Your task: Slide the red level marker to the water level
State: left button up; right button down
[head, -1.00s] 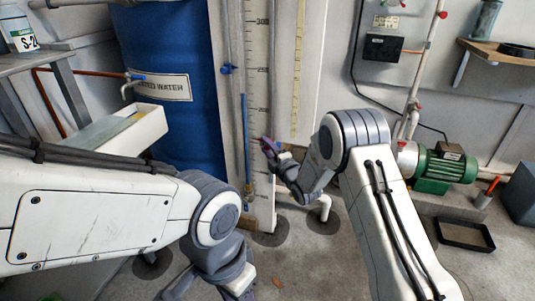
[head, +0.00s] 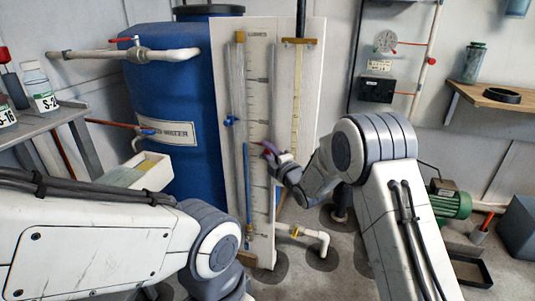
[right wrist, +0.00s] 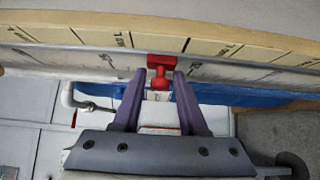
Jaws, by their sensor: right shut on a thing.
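The red level marker (right wrist: 160,72) sits between the two purple fingertips of my right gripper (right wrist: 157,84) in the right wrist view, against the marked edge of the scale. In the head view the right gripper (head: 268,152) is at the right side of the white scale board (head: 258,100), and the marker is mostly hidden by the fingers. The blue water column (head: 247,180) stands in the clear tube left of the scale. Its top is at nearly the same picture height as the right gripper. My left gripper is out of view below the picture; only its arm shows.
A blue tank (head: 175,90) stands behind and left of the board. A blue-handled valve (head: 229,121) sits beside the tube. A second yellowish scale (head: 297,100) is to the right. White pipe (head: 310,236) and a green pump (head: 450,203) are lower right.

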jog(key=c, duration=0.7)
grip_release()
jog(key=p+v, duration=0.2)
jog(key=v, duration=0.8)
jog(key=shift+s, duration=0.25)
jog(key=shift+d, duration=0.1)
